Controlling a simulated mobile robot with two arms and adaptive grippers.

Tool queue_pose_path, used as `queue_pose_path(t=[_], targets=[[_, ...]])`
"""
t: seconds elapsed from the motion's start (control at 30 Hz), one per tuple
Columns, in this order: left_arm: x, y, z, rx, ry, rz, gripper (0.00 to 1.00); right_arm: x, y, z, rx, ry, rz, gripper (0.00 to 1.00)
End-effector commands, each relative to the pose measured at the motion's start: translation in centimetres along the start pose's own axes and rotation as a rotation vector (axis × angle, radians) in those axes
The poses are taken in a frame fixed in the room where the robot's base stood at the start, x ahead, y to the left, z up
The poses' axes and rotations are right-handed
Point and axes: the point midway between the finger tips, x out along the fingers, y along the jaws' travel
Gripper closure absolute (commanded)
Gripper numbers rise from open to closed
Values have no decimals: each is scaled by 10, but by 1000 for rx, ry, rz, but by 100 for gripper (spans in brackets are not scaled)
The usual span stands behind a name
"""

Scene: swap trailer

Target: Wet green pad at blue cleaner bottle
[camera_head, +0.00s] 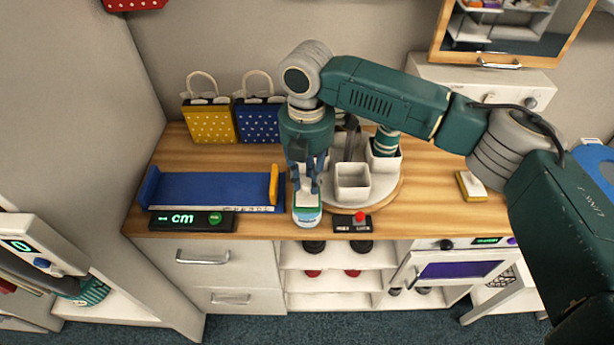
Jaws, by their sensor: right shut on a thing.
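I cannot make out a blue cleaner bottle for certain. My left gripper is not in view.
A white turntable (379,192) with square cups stands right of the gripper. A red-button box (352,223) is in front of it. A blue measuring tray (212,190) lies left, with yellow and blue bags (208,122) behind. A yellow-edged white pad (470,186) lies right.

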Motion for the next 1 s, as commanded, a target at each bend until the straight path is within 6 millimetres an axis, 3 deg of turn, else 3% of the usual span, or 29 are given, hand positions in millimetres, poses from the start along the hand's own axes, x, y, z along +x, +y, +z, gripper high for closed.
queue_pose_path(t=[1.0], targets=[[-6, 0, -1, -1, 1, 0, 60, 1, 0, 0, 0, 1, 0, 97]])
